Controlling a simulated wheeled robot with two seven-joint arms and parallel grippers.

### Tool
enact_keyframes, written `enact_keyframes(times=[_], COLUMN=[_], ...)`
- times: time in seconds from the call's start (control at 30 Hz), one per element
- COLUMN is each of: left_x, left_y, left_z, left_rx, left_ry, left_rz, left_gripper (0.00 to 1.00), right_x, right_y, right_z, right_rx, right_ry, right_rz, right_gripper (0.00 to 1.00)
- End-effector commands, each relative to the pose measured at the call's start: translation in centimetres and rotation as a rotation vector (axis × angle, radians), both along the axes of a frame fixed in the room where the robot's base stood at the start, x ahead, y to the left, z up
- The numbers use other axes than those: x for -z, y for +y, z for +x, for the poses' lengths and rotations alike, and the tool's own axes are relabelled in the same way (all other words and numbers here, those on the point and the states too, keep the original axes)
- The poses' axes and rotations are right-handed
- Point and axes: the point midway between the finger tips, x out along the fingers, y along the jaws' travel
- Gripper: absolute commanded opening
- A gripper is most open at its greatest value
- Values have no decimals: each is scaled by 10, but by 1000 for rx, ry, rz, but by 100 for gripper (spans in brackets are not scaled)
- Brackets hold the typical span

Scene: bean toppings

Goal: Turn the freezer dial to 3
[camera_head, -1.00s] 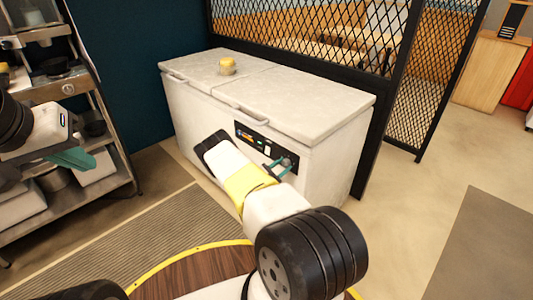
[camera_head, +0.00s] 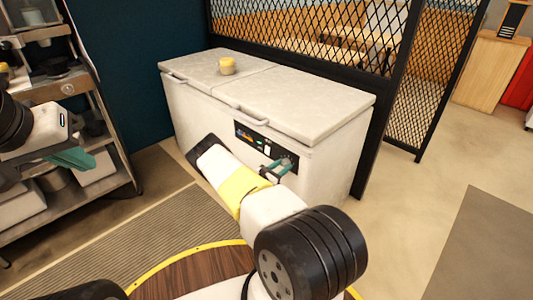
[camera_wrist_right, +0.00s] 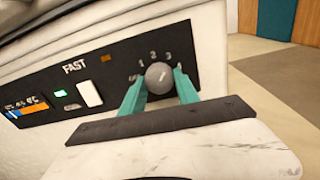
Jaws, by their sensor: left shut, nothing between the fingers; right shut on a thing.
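The white chest freezer (camera_head: 310,95) stands ahead with its lids closed. Its black control panel (camera_head: 251,138) is on the front. The grey round dial (camera_wrist_right: 159,77) is at the panel's right end, with the numbers 1, 2 and 3 above it. My right gripper (camera_head: 281,166) is at the panel; in the right wrist view its teal fingers (camera_wrist_right: 160,86) are shut on the dial, one on each side. I cannot clearly read which number the dial points to. My left gripper (camera_head: 82,159) is shut and empty at the left, in front of the shelf.
A metal shelf rack (camera_head: 115,160) with pots and boxes is at the left. The panel also has a white switch (camera_wrist_right: 89,92), a green light and a temperature display. Black mesh fencing (camera_head: 300,37) stands behind the freezer.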

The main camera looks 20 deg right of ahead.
Motion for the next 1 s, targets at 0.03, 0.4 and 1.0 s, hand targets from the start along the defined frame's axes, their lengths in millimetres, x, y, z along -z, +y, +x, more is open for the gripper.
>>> enact_keyframes(times=[0.03, 0.4, 1.0], left_x=[0, 0, 0], left_y=[0, 0, 0], left_z=[0, 0, 0], left_rx=[0, 0, 0], left_ry=[0, 0, 0], left_rz=[0, 0, 0], left_gripper=[0, 0, 0], right_x=[0, 0, -2], right_y=[1, 0, 61], right_z=[0, 0, -26], right_rx=[-1, -1, -3], right_ry=[0, -1, -1], right_rz=[0, 0, 0], right_gripper=[0, 59, 59])
